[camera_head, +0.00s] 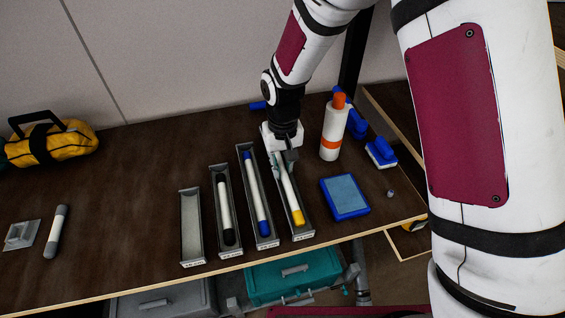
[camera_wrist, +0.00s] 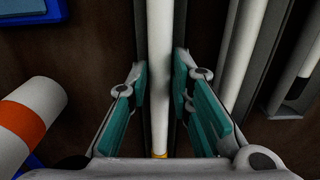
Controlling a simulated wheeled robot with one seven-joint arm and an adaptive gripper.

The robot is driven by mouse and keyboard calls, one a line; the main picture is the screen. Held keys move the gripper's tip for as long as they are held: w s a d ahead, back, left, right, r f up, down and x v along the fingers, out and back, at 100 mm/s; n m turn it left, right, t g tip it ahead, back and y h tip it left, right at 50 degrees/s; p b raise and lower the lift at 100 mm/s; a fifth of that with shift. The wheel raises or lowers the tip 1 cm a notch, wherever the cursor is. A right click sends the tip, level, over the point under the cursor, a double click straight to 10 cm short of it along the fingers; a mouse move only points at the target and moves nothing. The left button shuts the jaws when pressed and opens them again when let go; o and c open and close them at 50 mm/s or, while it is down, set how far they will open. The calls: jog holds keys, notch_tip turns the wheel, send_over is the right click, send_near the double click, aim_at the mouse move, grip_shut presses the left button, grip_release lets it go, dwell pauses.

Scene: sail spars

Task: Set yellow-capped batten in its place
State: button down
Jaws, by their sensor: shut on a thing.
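The yellow-capped batten (camera_head: 288,190), a white rod with a yellow near end, lies lengthwise along the rightmost grey tray (camera_head: 303,235). My gripper (camera_head: 284,160) is shut on it near its far end. In the wrist view the teal finger pads of my gripper (camera_wrist: 180,105) stand either side of the white batten (camera_wrist: 159,70), and a thin yellow band shows low on it. The batten lines up with the tray and its near end appears between the tray walls. I cannot tell whether it touches the tray floor. The far end is hidden by my gripper.
To the left stand a tray with a blue-capped batten (camera_head: 255,190), one with a black-capped batten (camera_head: 225,205), and an empty tray (camera_head: 191,228). A white bottle (camera_head: 331,137) and blue pad (camera_head: 345,197) are to the right. A grey-ended rod (camera_head: 56,230) lies far left.

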jog(key=shift+f, duration=0.2)
jog(key=shift+r, duration=0.1)
jog(key=shift+r+p, duration=0.45)
jog(key=shift+r, duration=0.5)
jog(key=shift+f, duration=0.1)
dwell(0.8)
jog(key=shift+f+b, duration=0.35)
jog(key=shift+f, duration=0.6)
jog(key=shift+r, duration=0.25)
jog(key=shift+r+p, duration=0.5)
jog(key=shift+r, duration=0.3)
jog(key=shift+f, duration=0.25)
dwell(0.5)
